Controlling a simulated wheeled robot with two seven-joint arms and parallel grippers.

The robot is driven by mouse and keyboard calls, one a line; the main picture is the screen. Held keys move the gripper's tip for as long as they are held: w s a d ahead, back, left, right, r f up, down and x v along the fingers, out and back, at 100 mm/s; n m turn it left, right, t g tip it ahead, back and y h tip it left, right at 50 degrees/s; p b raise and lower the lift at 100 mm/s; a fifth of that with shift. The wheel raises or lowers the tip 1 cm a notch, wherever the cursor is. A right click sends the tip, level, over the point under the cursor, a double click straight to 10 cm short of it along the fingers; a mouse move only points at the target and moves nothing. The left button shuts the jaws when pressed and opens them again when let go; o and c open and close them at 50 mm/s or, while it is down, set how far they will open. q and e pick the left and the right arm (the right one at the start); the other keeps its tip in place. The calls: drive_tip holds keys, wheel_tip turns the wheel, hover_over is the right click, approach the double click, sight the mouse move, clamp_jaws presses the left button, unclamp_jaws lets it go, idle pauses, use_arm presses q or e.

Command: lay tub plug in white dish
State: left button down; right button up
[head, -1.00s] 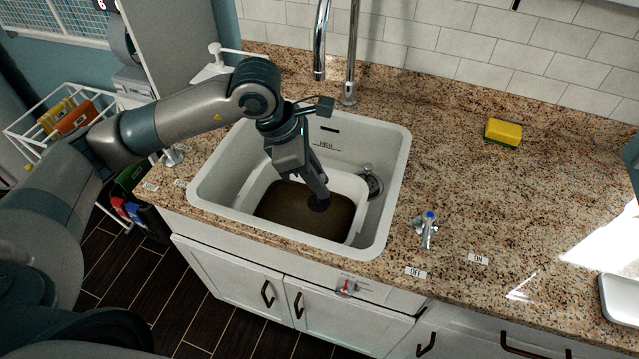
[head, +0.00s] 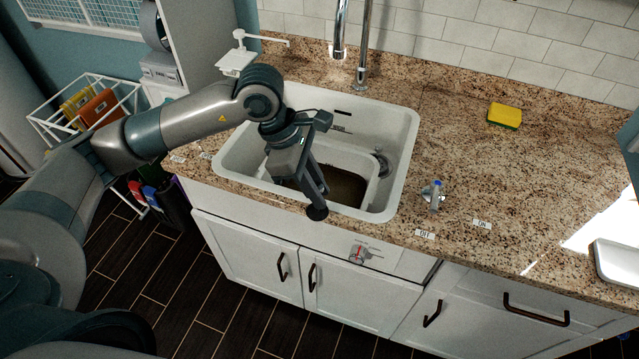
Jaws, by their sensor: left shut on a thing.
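My left gripper (head: 314,200) is shut on the dark round tub plug (head: 317,212). In the head view the plug shows over the front rim of the sink, and I cannot tell its exact height. The white dish (head: 622,262) is at the right edge on the counter, partly cut off by the frame; the part in view looks empty. My right gripper is not in view.
The white sink (head: 400,150) holds a pale tub (head: 365,163) with brown water. A tap (head: 362,60) stands behind it. A blue-topped valve handle (head: 435,195) and a yellow sponge (head: 504,115) are on the granite counter (head: 540,180), which is mostly clear.

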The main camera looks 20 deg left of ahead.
sight(320, 219)
use_arm(q)
drive_tip(key=m, duration=0.1)
drive_tip(key=s+f+m, duration=0.1)
drive_tip(key=f+m+g, duration=0.1)
drive_tip(key=shift+s+a+f, duration=0.25)
drive_tip(key=shift+a, duration=0.15)
drive_tip(key=s+a+f+m+g+y+b, duration=0.1)
drive_tip(key=s+a+f+m+g+y, duration=0.1)
drive_tip(key=f+m, duration=0.4)
drive_tip(key=s+a+f+m+g+y+b, duration=0.2)
drive_tip(key=s+f+m, duration=0.2)
drive_tip(key=m, duration=0.6)
wheel_tip(320, 219, down, 2)
drive_tip(key=shift+s+f, duration=0.1)
drive_tip(key=shift+s, duration=0.05)
